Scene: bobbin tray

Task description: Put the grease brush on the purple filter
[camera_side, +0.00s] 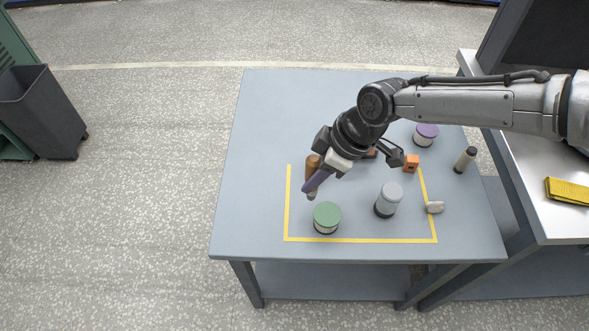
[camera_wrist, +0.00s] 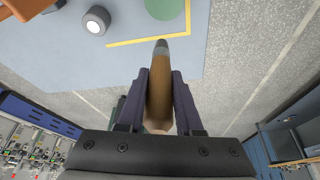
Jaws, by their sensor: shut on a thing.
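My gripper (camera_side: 318,182) is shut on the grease brush (camera_side: 312,165), which has a brown handle and a grey tip. In the wrist view the brush (camera_wrist: 160,95) lies between the two dark purple fingers (camera_wrist: 160,100), with its grey tip pointing away from the palm. In the side view the tip points down, close to the green-topped filter; its exact height above the table is hard to tell. The purple filter (camera_side: 426,131), with a purple top and pale side, stands upright at the back right, beyond my wrist. Its top is bare. It is not recognisable in the wrist view.
The green-topped filter (camera_side: 326,215) and a grey canister (camera_side: 388,200) stand inside the yellow tape outline (camera_side: 360,240). An orange block (camera_side: 411,162) and a small white roller (camera_side: 435,207) lie by its right side. The table's left side is clear.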

